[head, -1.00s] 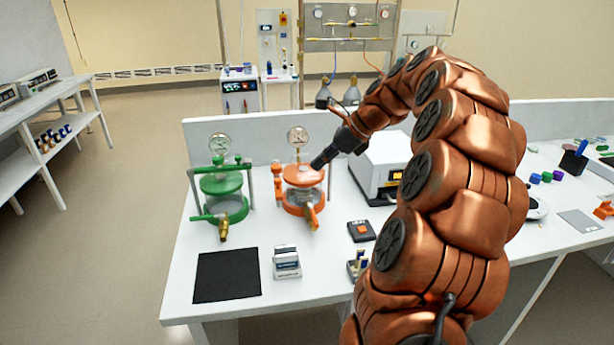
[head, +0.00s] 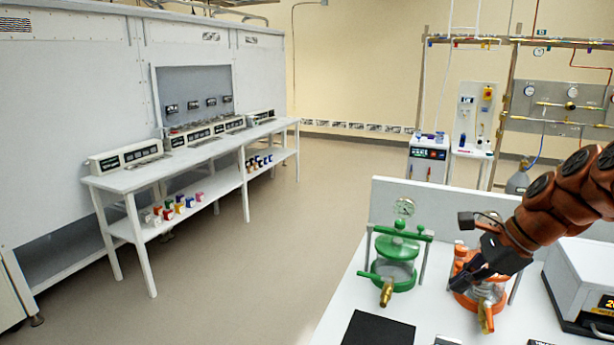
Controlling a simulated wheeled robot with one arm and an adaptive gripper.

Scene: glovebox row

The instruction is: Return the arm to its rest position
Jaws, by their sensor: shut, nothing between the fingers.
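My copper-coloured arm (head: 560,205) reaches in from the right edge. My gripper (head: 462,284) is black, shut and empty, and points down and to the left. It lies in front of the orange clamped vessel (head: 488,296) in this view and hides part of it. I cannot tell whether it touches the vessel. The rest of the arm is out of the picture to the right.
A green clamped vessel (head: 394,268) with a gauge stands left of the orange one on the white table (head: 345,300). A black mat (head: 378,330) lies in front. A white instrument (head: 585,285) is at right. The floor (head: 255,230) left of the table is clear.

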